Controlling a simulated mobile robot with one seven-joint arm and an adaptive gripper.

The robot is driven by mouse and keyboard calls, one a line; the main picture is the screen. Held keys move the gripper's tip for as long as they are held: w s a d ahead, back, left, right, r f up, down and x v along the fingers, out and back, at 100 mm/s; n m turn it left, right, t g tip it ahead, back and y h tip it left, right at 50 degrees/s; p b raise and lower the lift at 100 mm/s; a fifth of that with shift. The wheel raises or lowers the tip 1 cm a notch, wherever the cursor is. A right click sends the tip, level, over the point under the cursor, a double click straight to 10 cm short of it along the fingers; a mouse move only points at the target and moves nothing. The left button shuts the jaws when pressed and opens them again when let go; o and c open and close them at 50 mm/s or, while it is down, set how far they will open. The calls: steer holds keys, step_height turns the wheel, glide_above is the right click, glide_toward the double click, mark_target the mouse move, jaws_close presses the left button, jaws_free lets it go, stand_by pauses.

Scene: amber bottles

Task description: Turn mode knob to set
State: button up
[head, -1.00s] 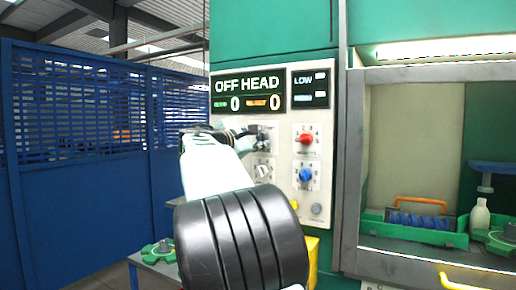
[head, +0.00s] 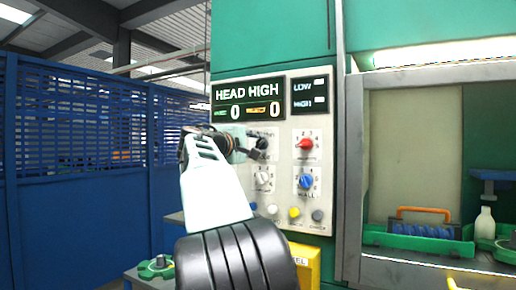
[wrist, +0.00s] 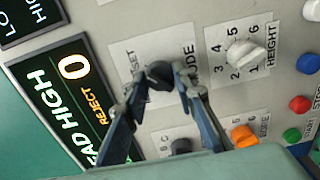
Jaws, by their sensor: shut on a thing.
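The black mode knob (wrist: 160,75) sits on the cream control panel, with "SET" lettering on one side and the "MODE" label on the other in the wrist view. My gripper (wrist: 161,80) has its two fingers on either side of the knob and is shut on it. The knob's pointer is hidden, so I cannot tell its setting. In the head view my gripper (head: 238,144) reaches the panel's upper left, and the knob (head: 262,143) shows only partly beside it. The display (head: 248,102) above reads "HEAD HIGH" with two zeros.
A white height knob (wrist: 245,54) and an orange knob (wrist: 243,136) are nearby on the panel. Red (head: 305,142) and blue (head: 306,181) knobs sit to the right in the head view, above a row of buttons. A blue mesh fence (head: 80,150) stands at left.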

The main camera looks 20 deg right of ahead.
stand_by(0.4)
steer(key=o, duration=1.1)
steer(key=shift+o, duration=0.2)
steer(key=v, duration=1.2)
